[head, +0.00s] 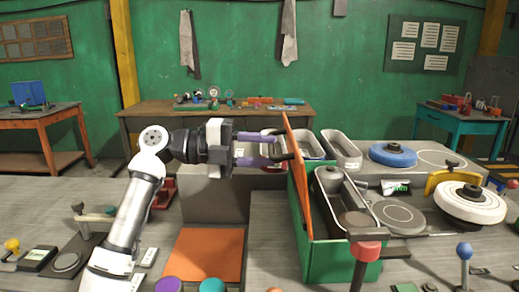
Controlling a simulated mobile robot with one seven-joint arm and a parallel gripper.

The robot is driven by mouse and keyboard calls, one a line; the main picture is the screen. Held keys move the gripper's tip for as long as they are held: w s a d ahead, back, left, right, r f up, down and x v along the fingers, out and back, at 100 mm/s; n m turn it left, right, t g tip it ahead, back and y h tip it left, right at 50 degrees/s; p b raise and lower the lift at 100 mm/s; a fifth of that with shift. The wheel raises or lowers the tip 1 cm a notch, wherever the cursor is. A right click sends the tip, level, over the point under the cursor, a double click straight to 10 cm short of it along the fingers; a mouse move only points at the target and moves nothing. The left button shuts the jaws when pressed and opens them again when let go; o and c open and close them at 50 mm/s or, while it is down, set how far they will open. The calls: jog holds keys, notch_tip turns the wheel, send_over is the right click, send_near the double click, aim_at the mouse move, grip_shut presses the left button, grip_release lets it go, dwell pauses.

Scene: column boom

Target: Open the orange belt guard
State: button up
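The orange belt guard (297,178) is an upright orange panel, seen nearly edge-on, along the left side of a green box (331,262). The box's top shows open to the right of the panel. A small dark piece, perhaps a handle (286,157), sticks out from the panel's left face. My gripper (279,149) has purple fingers and reaches in from the left, with its tips close to this dark piece. The fingers are apart with a gap between them. I cannot tell whether they touch the panel or the dark piece.
A flat orange square (205,254) lies on the bench left of the green box. Grey trays (341,149) and a blue disc (393,154) stand behind. A white wheel (470,203) and a red knob (366,250) are to the right and front.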

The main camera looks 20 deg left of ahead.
jog(key=shift+a, duration=0.15)
jog(key=b+v, duration=0.1)
jog(key=v, duration=1.2)
jog(key=shift+a, duration=0.3)
jog(key=shift+s, duration=0.1)
